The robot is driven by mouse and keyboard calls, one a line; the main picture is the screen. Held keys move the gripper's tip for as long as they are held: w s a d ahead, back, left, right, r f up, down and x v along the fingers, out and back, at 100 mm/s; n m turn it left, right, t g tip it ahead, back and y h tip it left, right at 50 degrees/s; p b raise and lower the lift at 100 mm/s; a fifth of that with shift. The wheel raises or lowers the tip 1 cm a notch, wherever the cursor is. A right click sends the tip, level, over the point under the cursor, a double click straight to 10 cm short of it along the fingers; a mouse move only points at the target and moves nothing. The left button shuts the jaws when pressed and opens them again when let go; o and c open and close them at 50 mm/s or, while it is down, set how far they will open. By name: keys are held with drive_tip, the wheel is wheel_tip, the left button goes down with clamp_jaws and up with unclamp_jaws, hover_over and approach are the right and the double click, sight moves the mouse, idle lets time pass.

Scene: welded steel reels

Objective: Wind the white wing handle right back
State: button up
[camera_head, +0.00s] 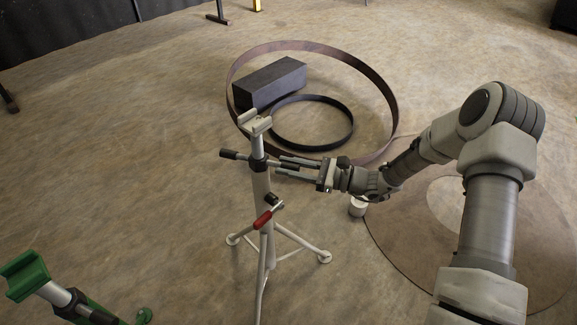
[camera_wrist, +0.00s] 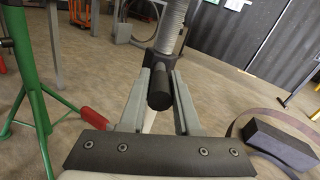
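The white tripod stand (camera_head: 262,190) stands upright left of my gripper, with a forked head on top. Its wing handle (camera_head: 235,155) sticks out sideways from a black collar below the head, with a dark grip at the left end. My gripper (camera_head: 279,165) reaches in from the right at collar height. Its two fingers are apart. In the wrist view a black grip end of the wing handle (camera_wrist: 159,90) lies between the fingers, with gaps seeming to show on both sides. Whether either finger touches it, I cannot tell.
A red-handled lever (camera_head: 263,219) sits lower on the stand. Behind are a large steel ring (camera_head: 385,90), a smaller dark ring (camera_head: 345,140) and a dark block (camera_head: 270,82). A green stand (camera_head: 28,275) is at lower left.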

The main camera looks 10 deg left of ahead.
clamp_jaws()
idle(1.0)
